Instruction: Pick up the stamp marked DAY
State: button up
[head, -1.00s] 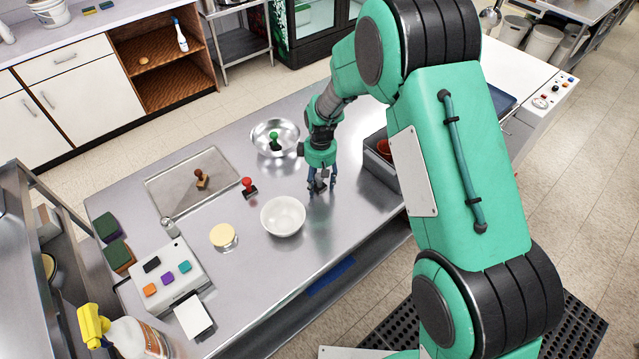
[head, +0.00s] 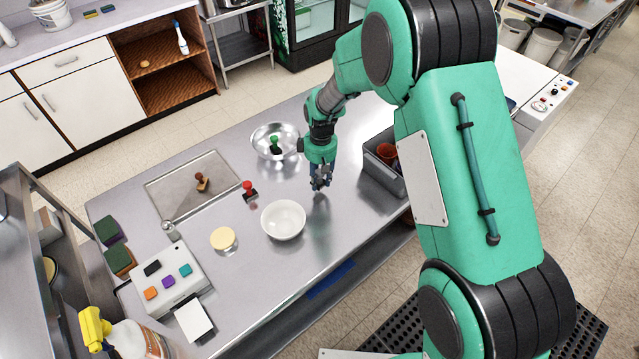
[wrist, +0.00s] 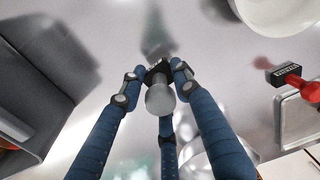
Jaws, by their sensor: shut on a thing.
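My gripper (head: 320,182) is shut on a stamp and holds it above the steel table, right of the white bowl. In the wrist view the held stamp (wrist: 160,99) has a pale grey knob and a dark base between my three blue fingers; its lettering is too small to read for certain. A red-handled stamp (head: 249,190) stands left of the white bowl. A brown stamp (head: 202,182) is on the shallow tray (head: 165,200). A green-handled stamp (head: 275,143) is in the metal bowl (head: 259,136). I cannot read their markings.
The white bowl (head: 283,221) is close to the left of my gripper. A grey bin (head: 383,175) with a reddish cup stands to the right. The table under my gripper is clear.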

jog(key=s+d, duration=0.2)
jog(key=s, duration=0.3)
jog(key=s+d+r, duration=0.1)
jog(key=s+d, duration=0.1)
jog(key=s, duration=0.3)
jog(key=s+d+p, duration=0.1)
jog(key=s+d, duration=0.1)
jog(key=s, duration=0.2)
jog(key=shift+s+r, duration=0.25)
jog(key=shift+s, duration=0.15)
jog(key=shift+a+r, duration=0.1)
jog(key=shift+a, duration=0.05)
